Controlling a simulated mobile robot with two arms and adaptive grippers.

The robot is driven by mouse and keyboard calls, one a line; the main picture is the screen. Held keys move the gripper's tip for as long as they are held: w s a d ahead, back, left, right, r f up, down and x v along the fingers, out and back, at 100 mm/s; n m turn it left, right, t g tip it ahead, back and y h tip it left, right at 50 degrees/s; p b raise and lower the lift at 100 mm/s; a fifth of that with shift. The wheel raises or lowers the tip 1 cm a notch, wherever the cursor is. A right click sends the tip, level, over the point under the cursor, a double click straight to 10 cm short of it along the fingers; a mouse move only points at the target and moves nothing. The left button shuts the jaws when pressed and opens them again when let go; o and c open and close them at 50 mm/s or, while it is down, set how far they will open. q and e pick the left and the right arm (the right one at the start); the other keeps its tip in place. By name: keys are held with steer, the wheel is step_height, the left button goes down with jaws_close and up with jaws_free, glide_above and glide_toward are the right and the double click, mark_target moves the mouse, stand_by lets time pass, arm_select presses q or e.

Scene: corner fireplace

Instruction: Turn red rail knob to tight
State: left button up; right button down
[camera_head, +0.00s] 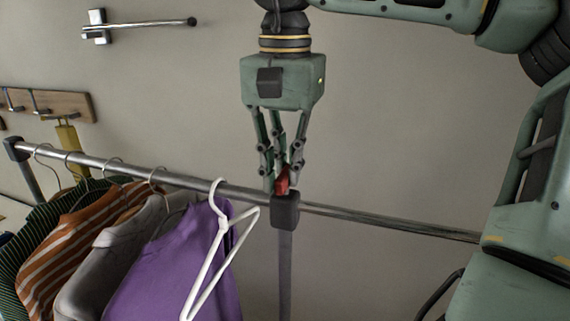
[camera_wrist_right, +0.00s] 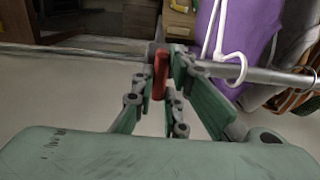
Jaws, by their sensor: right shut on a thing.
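The red rail knob (camera_head: 282,181) sits on top of the dark clamp (camera_head: 285,211) where the clothes rail (camera_head: 390,222) meets its upright post. My right gripper (camera_head: 280,180) comes down from above and is shut on the red knob. In the right wrist view the knob (camera_wrist_right: 160,72) stands between the green fingertips (camera_wrist_right: 160,75), which partly hide it and the clamp. Any marking for tight cannot be seen. My left gripper is in neither view.
Several garments, among them a purple one (camera_head: 175,265), hang left of the clamp. An empty white hanger (camera_head: 222,232) hangs close to it. The rail right of the clamp is bare. A wooden hook board (camera_head: 60,105) and a metal wall bar (camera_head: 145,24) are behind.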

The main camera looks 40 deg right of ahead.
steer(key=shift+m, duration=0.4)
steer(key=m, duration=0.3)
steer(key=shift+m, duration=0.4)
steer(key=m+b, duration=0.1)
steer(key=m, duration=0.3)
steer(key=shift+m, duration=0.3)
steer(key=m, duration=0.4)
steer(key=shift+b, duration=0.3)
steer(key=shift+m+b, duration=0.35)
steer(key=shift+m, duration=2.15)
steer(key=c, duration=1.8)
jaws_free()
steer(key=shift+o, duration=0.2)
steer(key=shift+r, duration=0.1)
